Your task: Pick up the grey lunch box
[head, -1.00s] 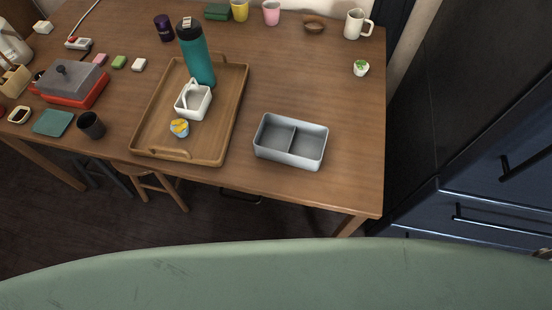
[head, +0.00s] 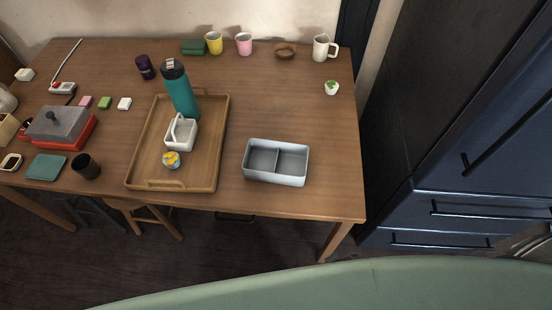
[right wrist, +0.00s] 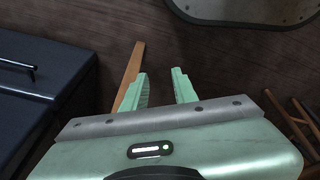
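The grey lunch box (head: 276,178) sits open and empty on the wooden table (head: 310,203), near its front edge and to the right of the tray. A divider splits it into two compartments. It does not show in the right wrist view. My right gripper (right wrist: 160,82) shows in the right wrist view with its two green fingers apart and nothing between them. It points toward the dark floor, with a wooden table leg behind the fingers. My left gripper is in neither current view.
A wooden tray (head: 222,150) holds a teal bottle (head: 183,98), a white basket (head: 181,135) and a small yellow-topped cup (head: 171,160). Dark blue drawers (head: 440,210) stand right of the table.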

